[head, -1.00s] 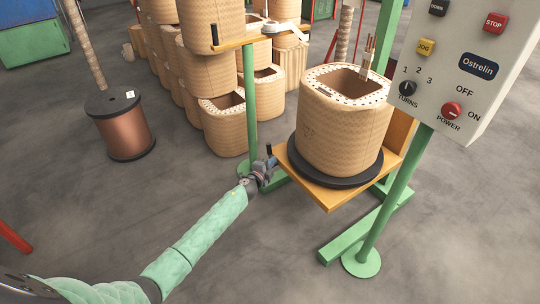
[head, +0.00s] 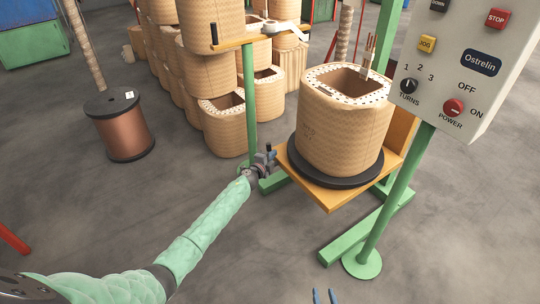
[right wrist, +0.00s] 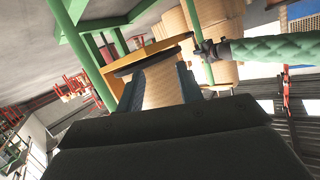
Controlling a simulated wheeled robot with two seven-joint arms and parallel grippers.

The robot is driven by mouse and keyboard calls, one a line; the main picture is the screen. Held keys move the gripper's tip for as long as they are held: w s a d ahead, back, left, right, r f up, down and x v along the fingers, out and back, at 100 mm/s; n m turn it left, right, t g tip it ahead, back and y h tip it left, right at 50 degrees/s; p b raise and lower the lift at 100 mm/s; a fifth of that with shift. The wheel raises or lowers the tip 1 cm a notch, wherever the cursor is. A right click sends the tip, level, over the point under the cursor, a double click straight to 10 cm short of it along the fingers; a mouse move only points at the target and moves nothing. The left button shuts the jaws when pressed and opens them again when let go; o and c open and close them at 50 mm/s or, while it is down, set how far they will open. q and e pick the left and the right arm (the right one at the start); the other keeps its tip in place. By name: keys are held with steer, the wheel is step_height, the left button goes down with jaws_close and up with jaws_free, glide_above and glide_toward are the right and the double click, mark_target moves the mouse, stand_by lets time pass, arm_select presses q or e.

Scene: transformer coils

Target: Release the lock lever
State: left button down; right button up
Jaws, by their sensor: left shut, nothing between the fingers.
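A small upright black handle, seemingly the lock lever (head: 269,147), stands beside the near left edge of the orange platform (head: 325,199). My left gripper (head: 272,155) is shut with nothing between its fingers, right at this handle; I cannot tell whether they touch. In the right wrist view my left gripper (right wrist: 207,47) shows beside the platform's edge. A wound coil (head: 340,135) stands on the black turntable (head: 338,177) on the platform. My right gripper (head: 324,297) is open and empty, its two blue fingertips apart at the bottom edge of the head view.
A grey control box (head: 465,60) hangs at the right on a green post (head: 392,205). Stacked coils (head: 210,70) and a copper spool (head: 127,130) stand behind.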

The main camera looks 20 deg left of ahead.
arm_select(q)
steer(key=shift+w+a, duration=0.3)
steer(key=shift+a, duration=0.3)
arm_select(e)
steer(key=shift+t, duration=0.7)
steer(key=shift+w+r, duration=0.3)
steer(key=shift+r, duration=0.4)
steer(key=shift+w+r, duration=0.25)
steer(key=shift+r, duration=0.5)
steer(key=shift+w+r, duration=0.3)
steer(key=shift+r, duration=0.4)
